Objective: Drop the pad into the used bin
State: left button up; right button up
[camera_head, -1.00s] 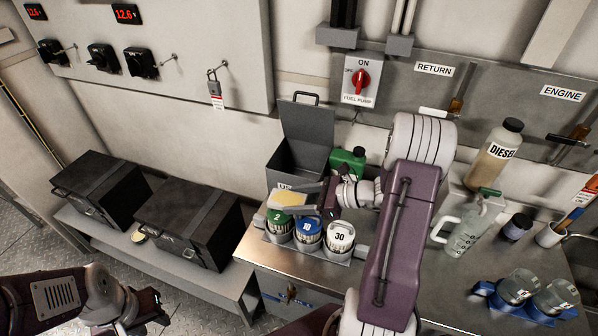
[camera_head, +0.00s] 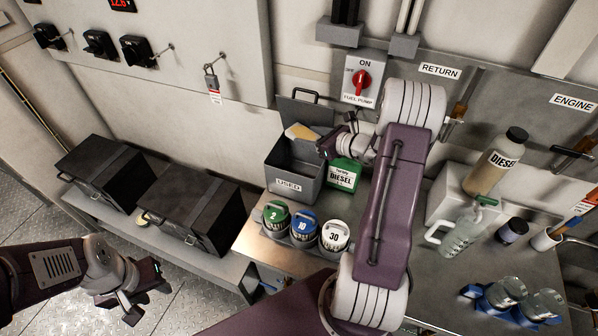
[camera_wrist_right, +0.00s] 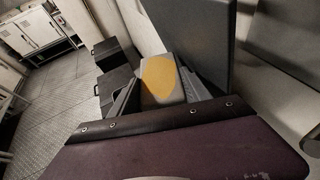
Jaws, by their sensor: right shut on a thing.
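The pad (camera_head: 301,132) is a pale square with a yellowish stain. My right gripper (camera_head: 318,138) is shut on it and holds it over the open used bin. The pad's height above the rim is hard to tell. My left gripper (camera_head: 138,300) is at the lower left, away from the bench, and its jaws are unclear.
Green, blue and white numbered canisters (camera_head: 305,229) stand in front of the bin. A green diesel can (camera_head: 343,174) stands to its right. A jug (camera_head: 460,232), a diesel bottle (camera_head: 495,160) and glass jars (camera_head: 510,290) are further right. Black boxes (camera_head: 187,212) sit at left.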

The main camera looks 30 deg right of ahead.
notch_tip(320, 180, down, 5)
jog(key=b, duration=0.3)
jog(key=shift+d+f, duration=0.1)
jog(key=shift+f, duration=0.1)
jog(key=o, duration=1.6)
jog(key=v, duration=0.9)
jog(key=shift+b, duration=0.4)
jog(key=shift+w, duration=0.1)
